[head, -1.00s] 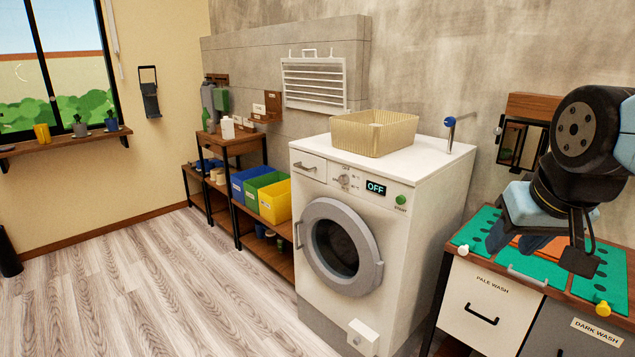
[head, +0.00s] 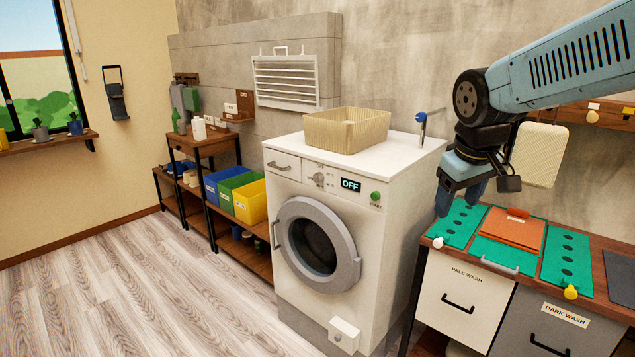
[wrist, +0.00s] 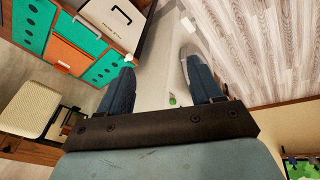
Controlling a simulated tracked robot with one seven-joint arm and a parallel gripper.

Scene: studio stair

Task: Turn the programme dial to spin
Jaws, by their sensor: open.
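The programme dial (head: 318,179) is a small round knob on the upper front panel of the white washing machine (head: 400,215). It sits between the drawer on the left and the display (head: 351,185), which reads OFF. A green start button (head: 376,196) is to the right of the display. My gripper (head: 458,200) is open and empty, to the right of the machine and above the worktop's left end, apart from the dial. In the wrist view my gripper (wrist: 165,88) shows two blue fingers spread apart, with the green button (wrist: 172,100) between them. The dial cannot be made out there.
A woven basket (head: 346,130) stands on the machine, with a blue-topped tap (head: 422,125) behind it on the right. The bench (head: 612,300) at right carries green mats (head: 566,262) and an orange folder (head: 512,228). Floor (head: 130,290) before the machine is clear.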

